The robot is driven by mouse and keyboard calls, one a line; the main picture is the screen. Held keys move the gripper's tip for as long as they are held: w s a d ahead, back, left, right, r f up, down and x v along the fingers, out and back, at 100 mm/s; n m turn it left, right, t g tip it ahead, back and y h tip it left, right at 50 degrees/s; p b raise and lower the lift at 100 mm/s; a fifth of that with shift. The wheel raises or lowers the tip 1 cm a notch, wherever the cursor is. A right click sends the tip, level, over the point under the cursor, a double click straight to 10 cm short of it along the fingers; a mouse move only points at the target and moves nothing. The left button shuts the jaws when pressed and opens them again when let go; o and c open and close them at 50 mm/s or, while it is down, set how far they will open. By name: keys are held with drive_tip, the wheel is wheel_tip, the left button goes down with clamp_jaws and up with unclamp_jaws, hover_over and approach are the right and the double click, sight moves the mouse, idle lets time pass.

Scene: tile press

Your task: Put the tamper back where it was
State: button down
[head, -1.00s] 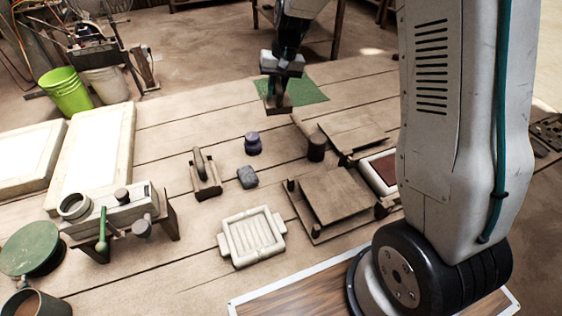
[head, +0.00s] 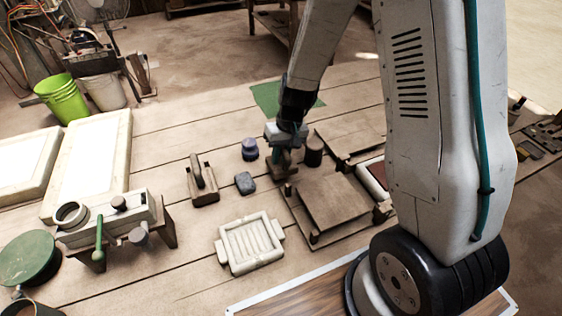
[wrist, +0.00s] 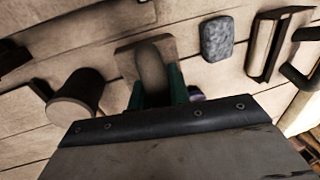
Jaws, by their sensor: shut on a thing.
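My gripper (head: 284,152) is shut on the tamper (head: 281,170), a brownish block with a rounded upper part. In the wrist view the teal fingers of my gripper (wrist: 160,88) are around the tamper (wrist: 144,62). The tamper is just left of the dark cylinder (head: 314,150) and right of the blue-grey block (head: 244,183), near the back left corner of a low wooden stand (head: 332,205). I cannot tell whether its underside touches the table.
A green mat (head: 267,98) lies behind, partly hidden by my arm. A small dark purple pot (head: 249,150) and a handled wooden block (head: 202,183) stand to the left. A cream ribbed tray (head: 250,245) is in front. Bare planks lie toward the back left.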

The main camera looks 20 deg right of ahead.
sight(281, 163)
drive_tip(key=shift+f, duration=1.4)
drive_tip(key=shift+f, duration=0.1)
drive_tip(key=c, duration=1.3)
unclamp_jaws()
wheel_tip(281, 163, up, 12)
drive_tip(key=d, duration=0.2)
drive_tip(key=s+r, duration=1)
drive_tip(key=r, duration=0.3)
drive_tip(key=s+r, duration=0.2)
drive_tip(key=s, duration=0.3)
drive_tip(key=s+d+r+h, duration=0.1)
drive_tip(key=s+r, duration=0.1)
drive_tip(key=s, duration=0.3)
drive_tip(key=s+r+t+h, duration=0.1)
drive_tip(key=s+r, duration=0.1)
drive_tip(key=s, duration=0.3)
drive_tip(key=shift+s+d+r, duration=0.15)
drive_tip(key=shift+s+d, duration=0.1)
drive_tip(key=shift+s, duration=0.1)
